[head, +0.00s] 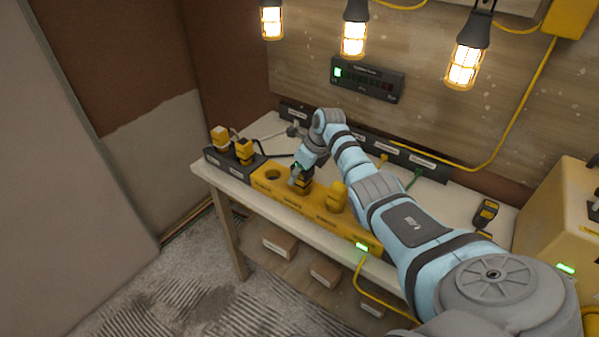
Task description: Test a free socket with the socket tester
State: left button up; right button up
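My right arm reaches in from the lower right, and its gripper (299,178) is low over the yellow socket strip (262,187) on the bench. At its fingertips is a small black and yellow device (303,187), probably the socket tester. It is at a socket position on the strip, partly hidden by the gripper; I cannot tell whether it is fully seated or gripped. Left of it is an empty round socket (272,175). Right of it a yellow plug (337,197) stands in the strip. My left gripper is not in view.
A dark tray (228,164) at the bench's left end holds two yellow and black pieces (220,139). A wall panel (367,80) shows one green light. Another black and yellow device (485,213) lies at right, near a yellow box (560,225). Lamps hang above.

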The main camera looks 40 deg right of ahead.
jog(key=shift+f, duration=0.1)
jog(key=shift+f, duration=0.4)
jog(key=o, duration=1.4)
jog(key=shift+c, duration=0.2)
jog(key=v, duration=1.2)
jog(key=shift+d, duration=0.1)
